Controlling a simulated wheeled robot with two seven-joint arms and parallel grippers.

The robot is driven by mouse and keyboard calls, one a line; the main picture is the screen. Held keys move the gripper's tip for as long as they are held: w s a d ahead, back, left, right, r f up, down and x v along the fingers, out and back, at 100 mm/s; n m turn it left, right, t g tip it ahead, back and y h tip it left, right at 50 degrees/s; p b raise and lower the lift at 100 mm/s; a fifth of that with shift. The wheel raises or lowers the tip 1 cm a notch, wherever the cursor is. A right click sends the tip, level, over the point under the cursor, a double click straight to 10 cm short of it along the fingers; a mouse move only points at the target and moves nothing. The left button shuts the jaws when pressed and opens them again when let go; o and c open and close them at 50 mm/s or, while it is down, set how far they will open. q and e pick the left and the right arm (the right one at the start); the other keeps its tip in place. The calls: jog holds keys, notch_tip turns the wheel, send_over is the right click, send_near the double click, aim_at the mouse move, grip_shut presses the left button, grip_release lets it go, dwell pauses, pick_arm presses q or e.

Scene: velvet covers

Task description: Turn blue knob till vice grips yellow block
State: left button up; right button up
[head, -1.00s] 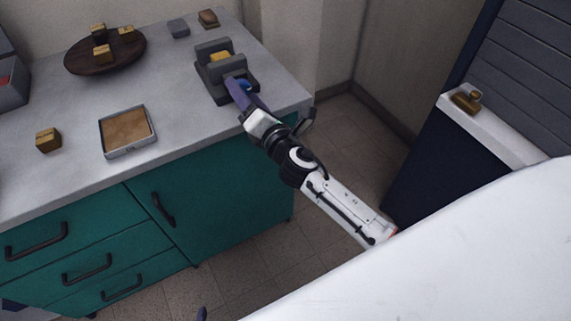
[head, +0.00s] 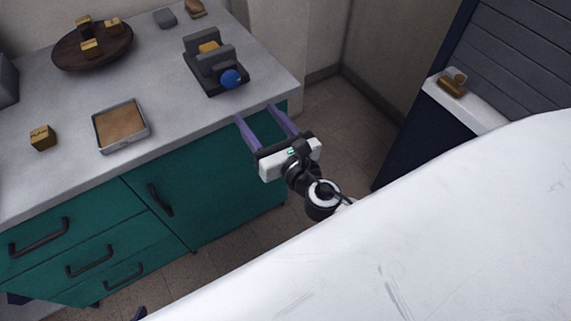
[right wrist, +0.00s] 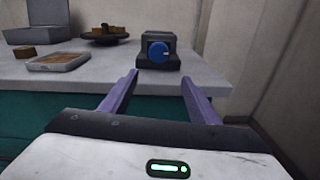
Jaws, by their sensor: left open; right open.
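The dark grey vice (head: 228,87) stands at the right end of the counter. Its blue knob (head: 231,79) faces the front and also shows in the right wrist view (right wrist: 158,52), with a pale mark on its face. The yellow block (head: 208,46) sits between the vice's two upright jaws; I cannot tell whether both jaws touch it. My right gripper (head: 254,112) is open and empty in front of the counter edge, apart from the knob. In the right wrist view the knob appears between its fingertips (right wrist: 160,75). Only a tip of my left gripper (head: 138,313) shows at the bottom edge.
A tray with a brown surface (head: 148,128) and a wooden block (head: 42,137) stand on the counter. A dark round plate (head: 68,58) holds several small blocks behind. A grey block (head: 165,18) lies at the back. The counter around the vice's front is clear.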

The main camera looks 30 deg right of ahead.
jog(key=s+f+m+g, duration=0.3)
jog(key=s+f+m, duration=0.3)
jog(key=f+m, duration=0.2)
jog(key=s+f+m+g+b, duration=0.1)
jog(key=s+f+m+g, duration=0.2)
jog(key=m, duration=0.9)
jog(key=shift+s+a+f+m+y, duration=0.4)
jog(key=shift+s+f, duration=1.5)
jog(key=shift+f, duration=0.95)
jog(key=n+t+b, duration=0.2)
jog(key=n+t, duration=0.5)
jog(key=n, duration=1.4)
send_near(233, 83)
jog(key=shift+h, duration=0.3)
jog(key=w, duration=0.8)
jog(key=shift+a+r, duration=0.25)
jog(key=shift+a, duration=0.1)
jog(key=shift+w, duration=0.5)
